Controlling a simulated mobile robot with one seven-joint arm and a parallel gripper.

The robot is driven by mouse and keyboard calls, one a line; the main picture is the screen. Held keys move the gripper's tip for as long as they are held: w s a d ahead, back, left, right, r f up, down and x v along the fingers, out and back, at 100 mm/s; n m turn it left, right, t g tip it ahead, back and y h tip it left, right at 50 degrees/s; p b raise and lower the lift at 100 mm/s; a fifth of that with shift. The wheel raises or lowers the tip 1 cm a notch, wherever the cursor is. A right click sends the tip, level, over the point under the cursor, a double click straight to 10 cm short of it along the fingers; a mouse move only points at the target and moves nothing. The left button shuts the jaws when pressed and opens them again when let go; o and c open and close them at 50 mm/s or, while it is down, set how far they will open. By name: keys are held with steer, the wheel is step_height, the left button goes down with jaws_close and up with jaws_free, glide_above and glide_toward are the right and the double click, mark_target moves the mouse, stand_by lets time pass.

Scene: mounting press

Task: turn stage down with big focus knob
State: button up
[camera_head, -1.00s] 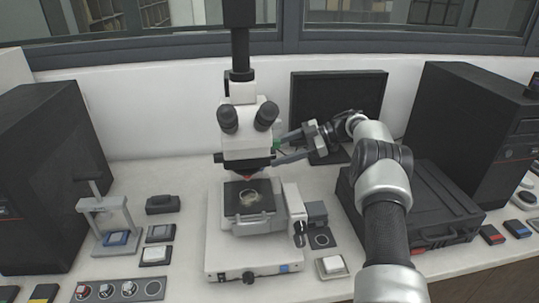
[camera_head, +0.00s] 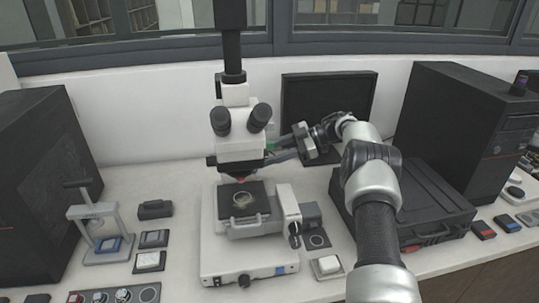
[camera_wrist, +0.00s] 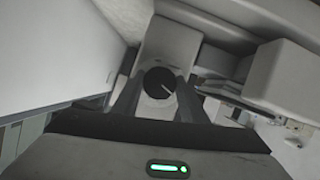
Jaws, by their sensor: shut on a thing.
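The white microscope (camera_head: 240,130) stands in the middle of the bench, with a black stage (camera_head: 236,190) carrying a small round dish (camera_head: 243,199). My gripper (camera_head: 270,153) reaches in from the right, against the right side of the microscope head. In the wrist view my gripper (camera_wrist: 159,92) has its two fingers on either side of a round black knob (camera_wrist: 158,82) with a white line, shut on it. The head view does not show this knob clearly. Other dark knobs (camera_head: 294,228) sit lower, on the right of the microscope body.
A black case (camera_head: 420,195) and a dark tower (camera_head: 455,130) stand to the right, with a monitor (camera_head: 330,105) behind my arm. A small hand press (camera_head: 100,225) is at the left. Small boxes lie around the microscope base.

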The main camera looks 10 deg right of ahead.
steer(key=n+t+b, duration=0.1)
steer(key=n+b, duration=0.1)
steer(key=b, duration=0.1)
steer(key=n+t+y+b, duration=0.1)
steer(key=n+t+b, duration=0.1)
steer(key=n+b, duration=0.1)
steer(key=shift+s+f+t, duration=0.15)
steer(key=shift+t, duration=0.15)
stand_by(0.5)
steer(key=o, duration=1)
steer(key=shift+a, duration=0.1)
steer(key=shift+o, duration=0.2)
